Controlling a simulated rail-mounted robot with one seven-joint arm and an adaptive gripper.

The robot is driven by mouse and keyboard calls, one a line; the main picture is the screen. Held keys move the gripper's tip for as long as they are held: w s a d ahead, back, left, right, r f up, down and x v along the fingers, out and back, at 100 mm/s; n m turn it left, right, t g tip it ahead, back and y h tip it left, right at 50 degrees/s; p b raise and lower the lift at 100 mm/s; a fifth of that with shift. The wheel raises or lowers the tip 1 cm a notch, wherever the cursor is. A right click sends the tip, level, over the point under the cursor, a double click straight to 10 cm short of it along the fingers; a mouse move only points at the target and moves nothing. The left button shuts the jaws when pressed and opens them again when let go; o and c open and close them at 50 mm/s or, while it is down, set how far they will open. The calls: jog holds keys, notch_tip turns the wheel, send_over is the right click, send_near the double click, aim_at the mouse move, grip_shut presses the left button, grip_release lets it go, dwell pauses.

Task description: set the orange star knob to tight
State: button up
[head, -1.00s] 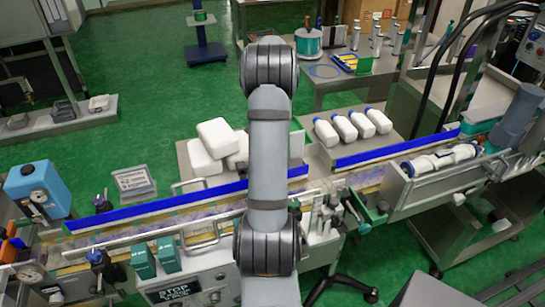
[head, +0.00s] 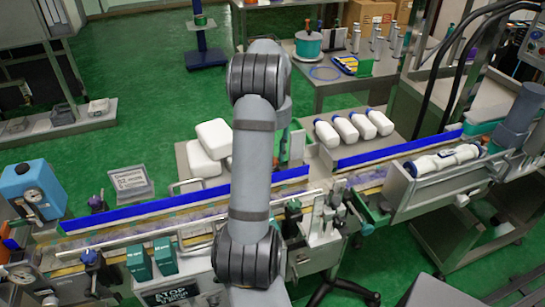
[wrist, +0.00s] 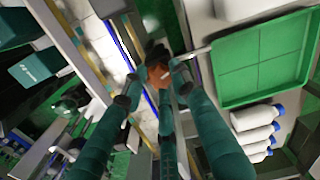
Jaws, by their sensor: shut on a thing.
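The orange star knob (wrist: 158,76) shows in the wrist view between the fingertips of my gripper (wrist: 157,80). The teal fingers reach up from the bottom of that view and are shut on it, covering much of its edge. A dark part stands just beyond the knob. I cannot read its setting or any tight mark. In the head view my arm runs down the middle, and I cannot make out my gripper or the held knob there.
In the head view, a conveyor with blue rails (head: 200,198) crosses from left to right. White bottles (head: 350,127) lie on a side table behind it. A blue box with a gauge (head: 35,190) stands at the left. A green tray (wrist: 265,60) shows in the wrist view.

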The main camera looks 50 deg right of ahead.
jog(key=m+b, duration=0.1)
jog(key=m, duration=0.3)
dwell(0.6)
jog(key=o, duration=1.1)
jog(key=shift+o, duration=0.2)
notch_tip(320, 180, up, 12)
dwell(0.3)
